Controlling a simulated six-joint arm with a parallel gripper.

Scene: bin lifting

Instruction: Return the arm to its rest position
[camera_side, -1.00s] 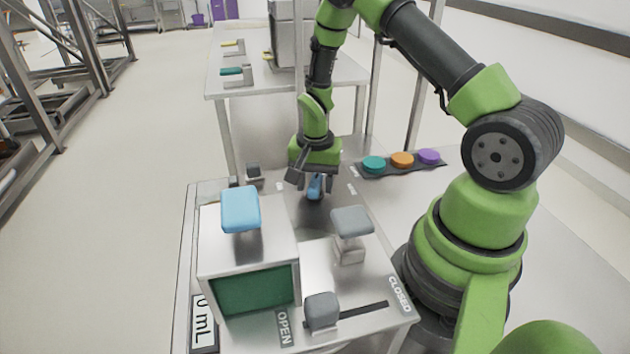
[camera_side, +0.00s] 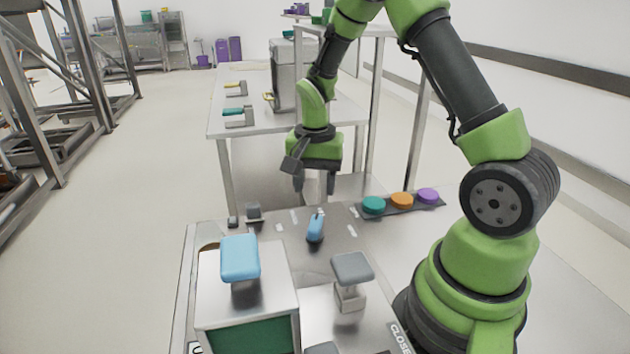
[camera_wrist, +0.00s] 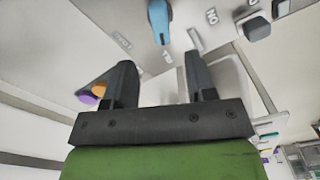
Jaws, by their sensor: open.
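My gripper (camera_side: 314,182) hangs above the metal work surface with its fingers pointing down. Its two dark fingers are apart with nothing between them; they also show in the wrist view (camera_wrist: 161,80). A blue switch lever (camera_side: 315,227) stands on the work surface below the gripper, apart from the fingertips. In the wrist view the blue lever (camera_wrist: 159,18) is at the top, beyond the fingers, beside printed labels.
A metal box with a blue handle (camera_side: 240,258) stands at the front left, with a grey handle (camera_side: 352,267) beside it. Teal (camera_side: 373,205), orange (camera_side: 401,200) and purple (camera_side: 428,195) buttons sit to the right. A table (camera_side: 255,122) stands behind.

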